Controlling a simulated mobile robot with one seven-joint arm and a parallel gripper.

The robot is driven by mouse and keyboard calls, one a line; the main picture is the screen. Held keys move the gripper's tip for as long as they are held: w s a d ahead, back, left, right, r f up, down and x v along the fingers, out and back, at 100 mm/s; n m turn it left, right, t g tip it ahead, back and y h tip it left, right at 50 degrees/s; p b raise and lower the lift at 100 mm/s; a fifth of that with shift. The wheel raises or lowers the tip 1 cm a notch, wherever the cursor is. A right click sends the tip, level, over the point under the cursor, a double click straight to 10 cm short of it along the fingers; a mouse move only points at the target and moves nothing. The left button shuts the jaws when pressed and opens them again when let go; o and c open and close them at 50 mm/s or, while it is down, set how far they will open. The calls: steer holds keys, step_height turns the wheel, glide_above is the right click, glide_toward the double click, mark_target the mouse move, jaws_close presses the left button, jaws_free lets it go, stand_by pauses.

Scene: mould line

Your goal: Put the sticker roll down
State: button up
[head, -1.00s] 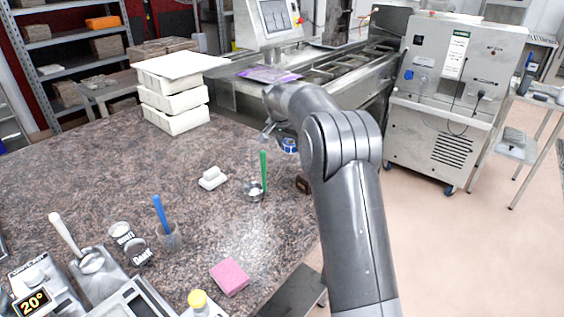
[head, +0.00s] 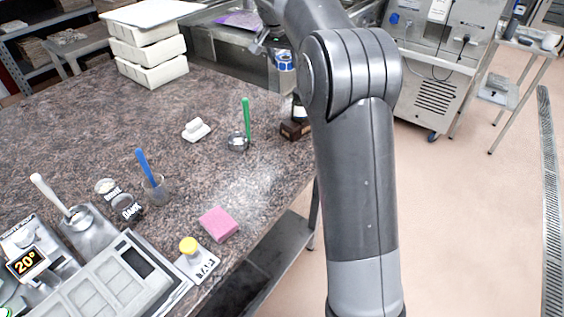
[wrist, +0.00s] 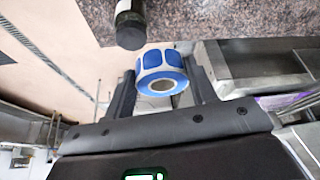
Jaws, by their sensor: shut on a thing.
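The sticker roll (wrist: 161,72) is a white ring with blue stickers around its outside. In the wrist view it sits between the two fingers of my gripper (wrist: 162,88), which is shut on it. In the head view the blue-and-white roll (head: 285,62) shows at the far right edge of the counter, left of my arm. My gripper (head: 272,50) there is partly hidden behind my arm. I cannot tell whether the roll touches a surface.
The speckled counter (head: 95,140) has free room at its middle and left. White stacked boxes (head: 150,50), a green-handled tool (head: 246,118) and a pink sponge (head: 218,224) are also there.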

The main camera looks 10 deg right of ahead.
steer(key=s+d+f+n, duration=0.1)
steer(key=s+d, duration=0.2)
steer(key=s, duration=0.7)
steer(key=s+d, duration=0.4)
steer(key=s, duration=0.6)
glide_above(282, 162)
steer(key=s, duration=0.1)
steer(key=f, duration=1.8)
steer(key=shift+s+a+f, duration=0.1)
steer(key=shift+a+f, duration=0.2)
steer(key=shift+a, duration=0.05)
steer(key=shift+f, duration=1.95)
steer(key=shift+f, duration=0.15)
steer(key=o, duration=1)
steer(key=shift+c, duration=0.2)
